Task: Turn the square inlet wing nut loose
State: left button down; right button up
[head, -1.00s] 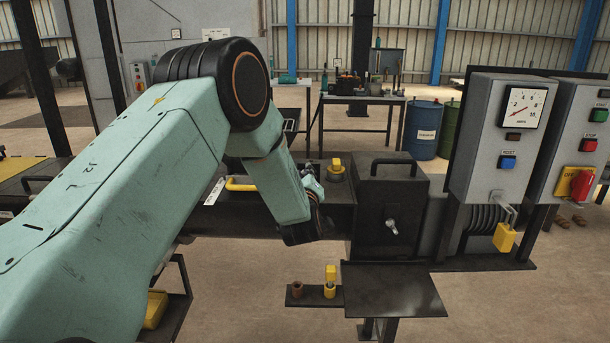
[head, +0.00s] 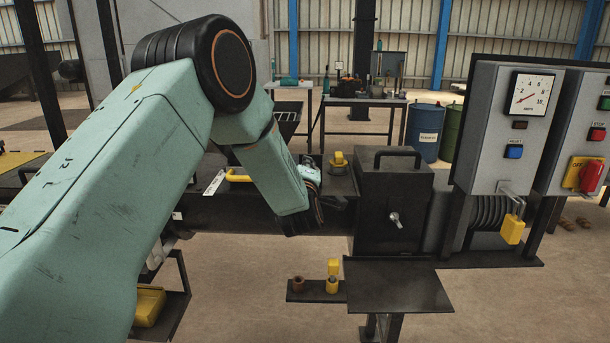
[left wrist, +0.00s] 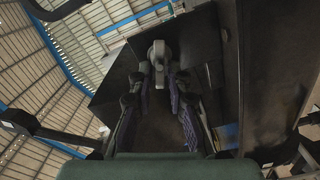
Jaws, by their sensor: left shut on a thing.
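A black box with a top handle (head: 396,200) stands at the middle right in the head view. A silver wing nut (head: 395,219) sits on its front face, clear of my left arm. My left gripper (left wrist: 160,78) is left of the box, and its fingertips are mostly hidden by my arm in the head view. In the left wrist view its two dark fingers are shut on a grey metal wing nut (left wrist: 159,53) in front of a dark box-like part. Whether this is a different nut from the front one is hard to tell. My right gripper is out of view.
A yellow-topped fitting (head: 339,163) stands left of the box. A black plate (head: 397,286) and a small shelf with a yellow part (head: 333,270) lie below.

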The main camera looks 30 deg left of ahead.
pick_arm(q)
jog(key=shift+f+n+b, duration=0.2)
jog(key=shift+n+b, duration=0.6)
jog(key=shift+n, duration=0.1)
jog(key=n+b, duration=0.9)
jog(key=shift+w+d+f, duration=0.1)
jog(key=shift+f, duration=0.3)
jog(key=n+b, duration=0.2)
jog(key=b, duration=0.1)
jog(key=shift+d, duration=0.1)
jog(key=shift+w+r+n+b, duration=0.1)
jog(key=shift+r+n+b, duration=0.05)
jog(key=shift+n+b, duration=0.45)
jog(key=c, duration=1.4)
grip_release()
jog(key=shift+c, duration=0.2)
jog(key=shift+f, duration=0.25)
